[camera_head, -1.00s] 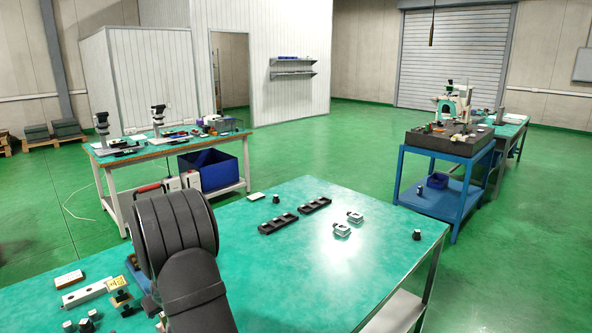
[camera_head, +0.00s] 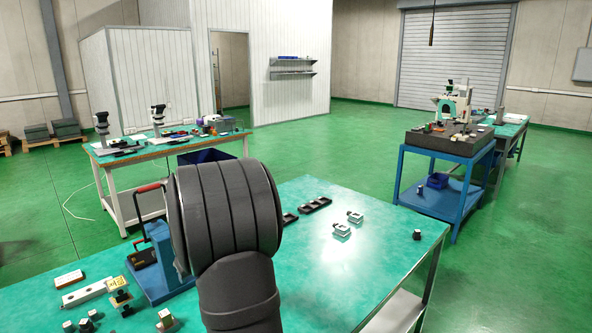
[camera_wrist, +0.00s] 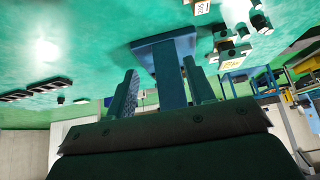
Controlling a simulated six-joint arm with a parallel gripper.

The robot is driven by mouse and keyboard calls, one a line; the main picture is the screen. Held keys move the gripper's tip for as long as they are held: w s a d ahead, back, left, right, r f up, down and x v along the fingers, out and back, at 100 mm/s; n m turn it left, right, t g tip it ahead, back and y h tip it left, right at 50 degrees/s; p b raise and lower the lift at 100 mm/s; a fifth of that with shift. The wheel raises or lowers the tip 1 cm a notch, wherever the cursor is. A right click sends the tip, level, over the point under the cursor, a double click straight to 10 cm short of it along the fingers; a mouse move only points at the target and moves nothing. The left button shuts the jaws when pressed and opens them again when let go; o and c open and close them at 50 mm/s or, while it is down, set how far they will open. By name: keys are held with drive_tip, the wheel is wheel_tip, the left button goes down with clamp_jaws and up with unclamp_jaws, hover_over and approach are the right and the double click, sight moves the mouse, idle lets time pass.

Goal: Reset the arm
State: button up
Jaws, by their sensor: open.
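My arm fills the lower middle of the head view and hides my gripper there. In the wrist view my gripper (camera_wrist: 160,84) shows two dark blue-green fingers spread apart. A blue stand (camera_wrist: 166,48) with a flat plate appears beyond and between the fingers; I cannot tell how far off it is. In the head view a blue stand (camera_head: 162,262) with a plate-like base is on the green table (camera_head: 330,285), just left of my arm and partly hidden by it. I see nothing clearly held between the fingers.
At the table's left lie a pale bar (camera_head: 85,294), a yellow-topped part (camera_head: 116,284) and several small blocks. Black trays (camera_head: 315,205), two pale clamps (camera_head: 341,230) and a small dark piece (camera_head: 417,234) are at the right. The table's right front is clear.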

drive_tip(key=a, duration=2.9)
drive_tip(key=shift+w+a, duration=0.35)
drive_tip(key=shift+a, duration=0.05)
drive_tip(key=shift+d, duration=0.1)
drive_tip(key=w+d, duration=0.1)
drive_tip(key=d, duration=2.1)
drive_tip(key=shift+w+a+r, duration=0.1)
